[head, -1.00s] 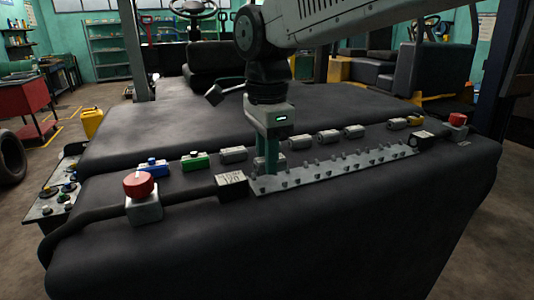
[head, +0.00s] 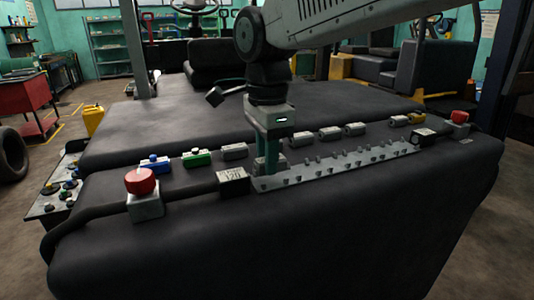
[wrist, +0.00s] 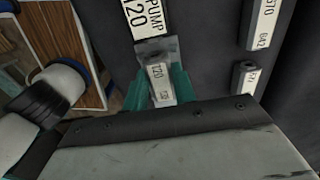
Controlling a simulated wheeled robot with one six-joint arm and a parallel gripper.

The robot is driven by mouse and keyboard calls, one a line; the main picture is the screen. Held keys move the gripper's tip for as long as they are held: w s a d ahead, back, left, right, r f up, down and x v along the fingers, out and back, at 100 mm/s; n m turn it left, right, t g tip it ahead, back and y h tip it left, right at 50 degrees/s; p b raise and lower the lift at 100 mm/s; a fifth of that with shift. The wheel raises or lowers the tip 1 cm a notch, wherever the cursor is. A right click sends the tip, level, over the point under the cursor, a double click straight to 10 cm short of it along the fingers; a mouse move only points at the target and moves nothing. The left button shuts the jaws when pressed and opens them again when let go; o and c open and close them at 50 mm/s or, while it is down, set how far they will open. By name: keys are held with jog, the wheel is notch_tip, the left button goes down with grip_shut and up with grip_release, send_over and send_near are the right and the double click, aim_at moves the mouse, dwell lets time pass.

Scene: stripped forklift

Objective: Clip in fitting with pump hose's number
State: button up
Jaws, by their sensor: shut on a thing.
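My gripper (head: 267,172) points down at the left end of a grey metal rail with several small upright pegs (head: 340,160). In the wrist view its green fingers (wrist: 160,90) are shut on a small grey fitting (wrist: 158,72) with a white label that seems to read 120. The pump hose's black block (head: 233,180), marked PUMP 120, lies just left of the rail. Its label (wrist: 145,18) also shows in the wrist view, just beyond the held fitting. I cannot tell whether the fitting touches the rail.
Several grey fittings (head: 304,139) stand in a row behind the rail, with blue (head: 153,164) and green (head: 196,158) ones to the left. Red knobs stand at left (head: 140,182) and right (head: 459,117). A black hose (head: 100,214) runs along the left.

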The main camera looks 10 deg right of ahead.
jog(key=shift+f, duration=0.95)
dwell(0.3)
jog(key=o, duration=1.1)
jog(key=shift+r, duration=3.9)
